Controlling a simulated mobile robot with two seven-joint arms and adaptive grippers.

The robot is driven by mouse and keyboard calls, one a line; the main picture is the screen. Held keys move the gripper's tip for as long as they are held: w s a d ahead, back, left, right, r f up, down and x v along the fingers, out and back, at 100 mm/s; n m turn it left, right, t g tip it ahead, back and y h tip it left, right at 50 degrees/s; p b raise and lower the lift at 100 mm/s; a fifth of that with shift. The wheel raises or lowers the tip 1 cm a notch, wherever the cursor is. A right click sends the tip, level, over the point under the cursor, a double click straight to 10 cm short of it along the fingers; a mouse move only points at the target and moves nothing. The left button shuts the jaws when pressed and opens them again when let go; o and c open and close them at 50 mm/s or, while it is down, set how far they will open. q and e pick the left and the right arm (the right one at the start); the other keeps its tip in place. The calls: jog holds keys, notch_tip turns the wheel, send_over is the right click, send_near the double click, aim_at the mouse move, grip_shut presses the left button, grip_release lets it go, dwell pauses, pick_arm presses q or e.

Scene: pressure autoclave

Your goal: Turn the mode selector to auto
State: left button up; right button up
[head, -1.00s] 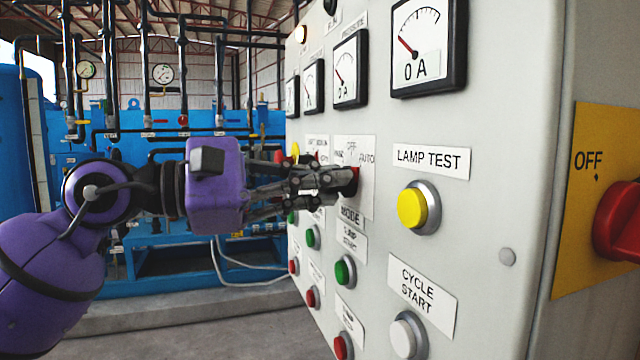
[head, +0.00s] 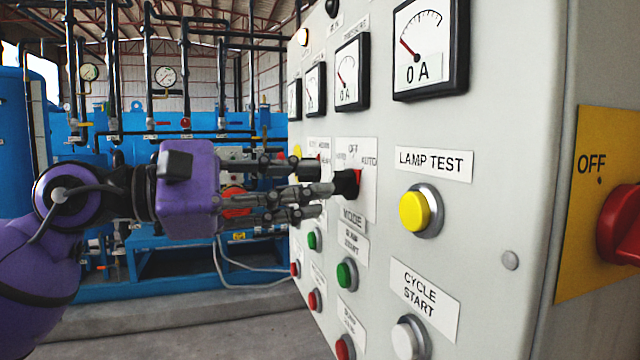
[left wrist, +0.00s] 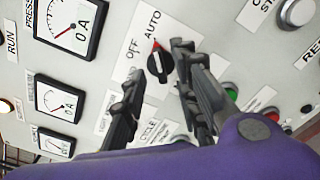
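The mode selector (head: 347,184) is a black knob with a red pointer on a white plate of the grey panel, above the MODE label. In the left wrist view the knob (left wrist: 159,66) has its red mark turned toward the word AUTO, away from OFF. My left gripper (head: 322,194) is open and empty, with its fingers spread just left of the knob in the head view. In the left wrist view its fingers (left wrist: 158,72) appear on either side of the knob with gaps visible. My right gripper is not in view.
A yellow LAMP TEST button (head: 414,211), a white CYCLE START button (head: 408,338) and a green button (head: 346,274) stick out near the selector. Meters (head: 430,47) sit above. A red switch handle (head: 620,225) is at far right. Blue machinery stands behind my arm.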

pick_arm(q)
jog(key=v, duration=0.9)
